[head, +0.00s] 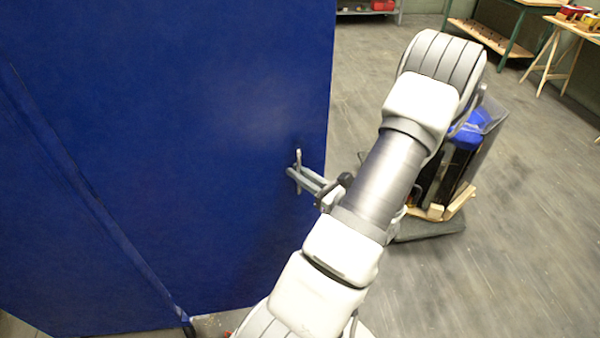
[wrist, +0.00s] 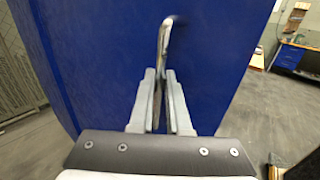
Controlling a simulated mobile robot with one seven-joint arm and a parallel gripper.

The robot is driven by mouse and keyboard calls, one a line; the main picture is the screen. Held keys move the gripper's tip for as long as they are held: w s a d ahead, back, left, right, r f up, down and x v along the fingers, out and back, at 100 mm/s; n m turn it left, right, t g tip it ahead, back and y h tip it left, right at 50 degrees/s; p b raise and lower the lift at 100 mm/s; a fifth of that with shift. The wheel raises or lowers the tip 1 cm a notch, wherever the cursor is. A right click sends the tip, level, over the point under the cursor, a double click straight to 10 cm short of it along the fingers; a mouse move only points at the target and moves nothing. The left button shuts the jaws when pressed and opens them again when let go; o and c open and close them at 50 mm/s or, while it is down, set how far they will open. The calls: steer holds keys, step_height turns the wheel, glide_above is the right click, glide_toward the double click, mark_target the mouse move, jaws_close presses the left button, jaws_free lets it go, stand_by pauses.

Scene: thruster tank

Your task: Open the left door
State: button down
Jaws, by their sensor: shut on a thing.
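A large blue door panel (head: 200,110) fills the left half of the head view, and it fills the middle of the wrist view (wrist: 100,45). A slim metal handle (head: 298,158) stands out near the panel's right edge; in the wrist view the handle (wrist: 165,38) rises between my fingers. My gripper (head: 294,173) is shut on the handle, with a finger on each side of it in the wrist view (wrist: 160,85). A diagonal seam crosses the blue surface at the left; I cannot tell how far the door stands open.
A cart or bin with a blue item (head: 465,135) and wooden pieces stands on the floor right of my arm. Workbenches (head: 500,30) stand at the back right. The grey floor (head: 520,230) at right is clear.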

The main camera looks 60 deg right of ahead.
steer(key=c, duration=1.2)
jaws_free()
steer(key=shift+w+a, duration=0.15)
steer(key=shift+o, duration=0.2)
steer(key=b+v, duration=0.2)
steer(key=v, duration=1.5)
steer(key=shift+s, duration=0.25)
